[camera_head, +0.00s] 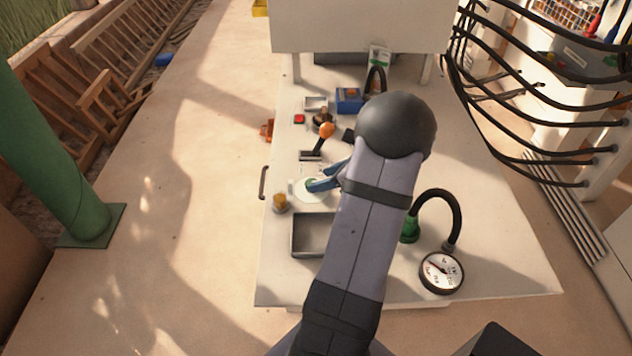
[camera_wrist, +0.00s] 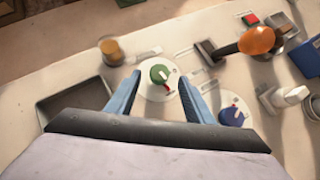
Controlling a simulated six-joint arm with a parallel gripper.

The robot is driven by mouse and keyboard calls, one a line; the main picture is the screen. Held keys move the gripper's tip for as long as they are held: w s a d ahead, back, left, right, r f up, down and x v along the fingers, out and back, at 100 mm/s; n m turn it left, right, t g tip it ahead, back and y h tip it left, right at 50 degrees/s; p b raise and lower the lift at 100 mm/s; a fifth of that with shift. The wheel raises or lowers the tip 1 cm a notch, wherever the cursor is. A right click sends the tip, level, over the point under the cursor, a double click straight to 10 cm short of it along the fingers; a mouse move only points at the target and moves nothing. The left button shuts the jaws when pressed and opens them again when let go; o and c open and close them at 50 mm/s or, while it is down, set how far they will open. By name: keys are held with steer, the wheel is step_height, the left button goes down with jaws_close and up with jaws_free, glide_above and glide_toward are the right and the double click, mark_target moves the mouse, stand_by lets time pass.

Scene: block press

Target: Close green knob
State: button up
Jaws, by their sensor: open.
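The green knob (camera_wrist: 160,74) sits on a round white plate on the bench, with a small red mark near its lower edge. In the wrist view it lies between and just beyond the tips of my gripper (camera_wrist: 158,80), whose two blue fingers are spread wide and hold nothing. In the head view my gripper (camera_head: 318,183) is low over the white plate (camera_head: 308,196); the arm hides much of this area. A blue knob (camera_wrist: 232,116) on its own white plate is to the right of the right finger.
A lever with an orange ball (camera_wrist: 256,41) stands right of the green knob. An amber-topped cylinder (camera_wrist: 111,50) and a grey tray (camera_wrist: 72,102) are to the left. A pressure gauge (camera_head: 441,272) with a black hose is at the bench's near right.

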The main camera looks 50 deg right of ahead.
steer(key=shift+x, duration=2.1)
steer(key=c, duration=1)
